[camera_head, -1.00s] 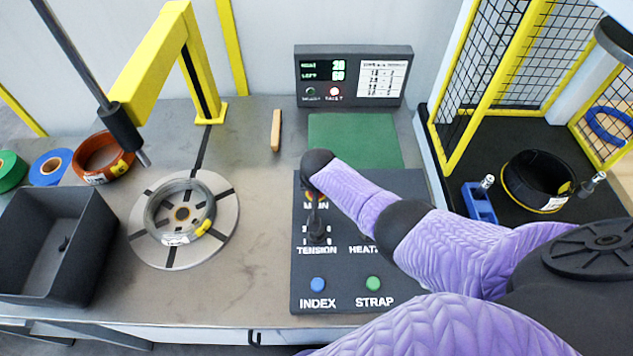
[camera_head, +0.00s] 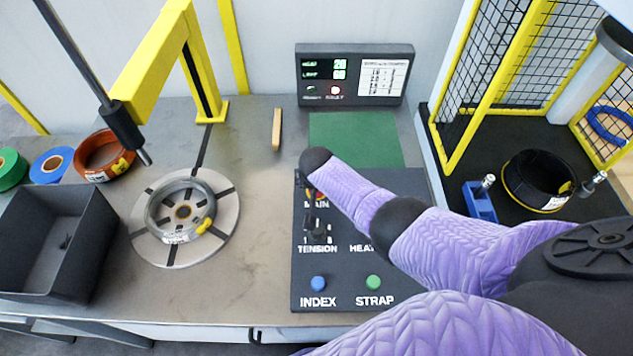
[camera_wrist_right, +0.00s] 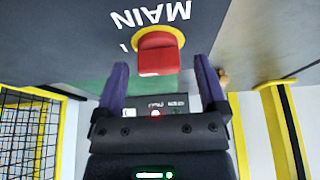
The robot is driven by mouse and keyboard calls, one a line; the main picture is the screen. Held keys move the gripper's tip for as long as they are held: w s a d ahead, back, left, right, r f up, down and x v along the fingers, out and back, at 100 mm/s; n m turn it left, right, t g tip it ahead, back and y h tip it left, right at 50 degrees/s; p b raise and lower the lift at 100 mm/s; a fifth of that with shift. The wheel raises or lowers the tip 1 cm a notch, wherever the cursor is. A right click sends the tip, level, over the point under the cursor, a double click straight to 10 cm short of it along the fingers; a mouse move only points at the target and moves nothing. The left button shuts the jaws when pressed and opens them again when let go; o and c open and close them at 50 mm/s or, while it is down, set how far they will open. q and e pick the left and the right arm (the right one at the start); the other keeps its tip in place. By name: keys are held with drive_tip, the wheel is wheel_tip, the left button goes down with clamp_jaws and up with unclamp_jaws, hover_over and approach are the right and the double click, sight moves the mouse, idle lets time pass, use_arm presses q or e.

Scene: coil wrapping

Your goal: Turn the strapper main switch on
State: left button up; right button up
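The main switch is a red knob (camera_wrist_right: 158,55) on a yellow round base, beside the MAIN label in the right wrist view. In the head view the switch (camera_head: 313,194) shows as a small orange-red patch on the dark control panel (camera_head: 338,285), mostly hidden by my right arm. My right gripper (camera_wrist_right: 161,66) is open, its two purple fingers apart on either side of the red knob in that view. I see no grip on the knob; whether the fingers touch it I cannot tell. My left gripper is not in view.
The panel also has a blue INDEX button (camera_head: 318,283) and a green STRAP button (camera_head: 373,282). A lit display box (camera_head: 354,75) stands behind. A wire coil (camera_head: 161,213) lies on the round turntable at left. A yellow fenced area (camera_head: 470,110) is at right.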

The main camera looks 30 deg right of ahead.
sight(317, 205)
drive_tip(key=shift+r, duration=0.15)
drive_tip(key=p+v, duration=0.7)
drive_tip(key=v, duration=0.2)
drive_tip(key=shift+r, duration=0.25)
drive_tip(key=shift+s, duration=0.15)
drive_tip(key=shift+a, duration=0.1)
